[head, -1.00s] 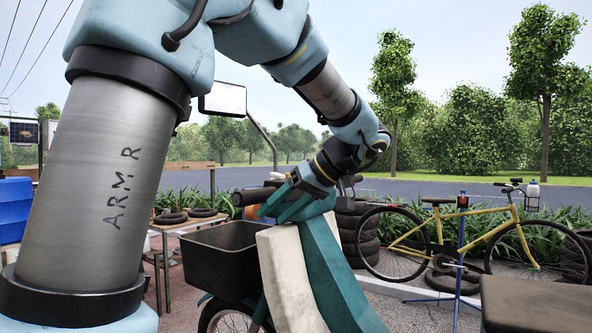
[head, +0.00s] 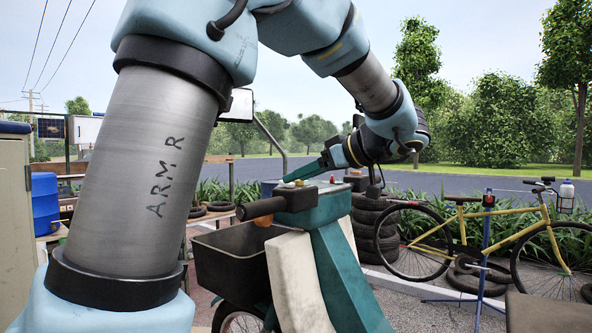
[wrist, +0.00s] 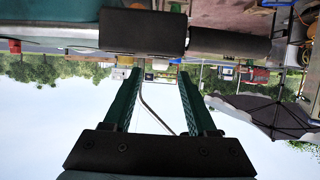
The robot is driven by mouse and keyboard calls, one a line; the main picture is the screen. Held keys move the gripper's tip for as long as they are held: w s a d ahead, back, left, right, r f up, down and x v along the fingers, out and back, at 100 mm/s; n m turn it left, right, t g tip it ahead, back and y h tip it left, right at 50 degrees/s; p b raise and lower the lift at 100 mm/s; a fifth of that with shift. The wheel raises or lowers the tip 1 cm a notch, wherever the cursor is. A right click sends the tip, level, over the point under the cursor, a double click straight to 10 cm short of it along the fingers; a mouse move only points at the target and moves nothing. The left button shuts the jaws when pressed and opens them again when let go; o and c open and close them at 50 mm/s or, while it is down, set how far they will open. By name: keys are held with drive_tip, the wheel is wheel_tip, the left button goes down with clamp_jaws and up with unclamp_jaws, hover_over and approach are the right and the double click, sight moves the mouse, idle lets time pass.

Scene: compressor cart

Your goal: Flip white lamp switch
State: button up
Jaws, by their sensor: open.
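The teal cart top (head: 312,194) carries several small fittings in the head view. I cannot tell which fitting is the white lamp switch. My gripper (head: 290,178) reaches in from the right, its green fingers slanting down to the left just above the fittings. In the wrist view, which is upside down, my gripper (wrist: 157,73) has its two green fingers wide apart with nothing held between them. I cannot tell whether a fingertip touches a fitting.
A dark handlebar grip (head: 261,208) sticks out to the left of the cart top, above a black basket (head: 228,262). A mirror (head: 239,105) stands on a curved stalk behind. Stacked tyres (head: 376,228) and a yellow bicycle (head: 480,225) are to the right.

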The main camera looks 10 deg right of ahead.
drive_tip(key=shift+x, duration=1.1)
clamp_jaws()
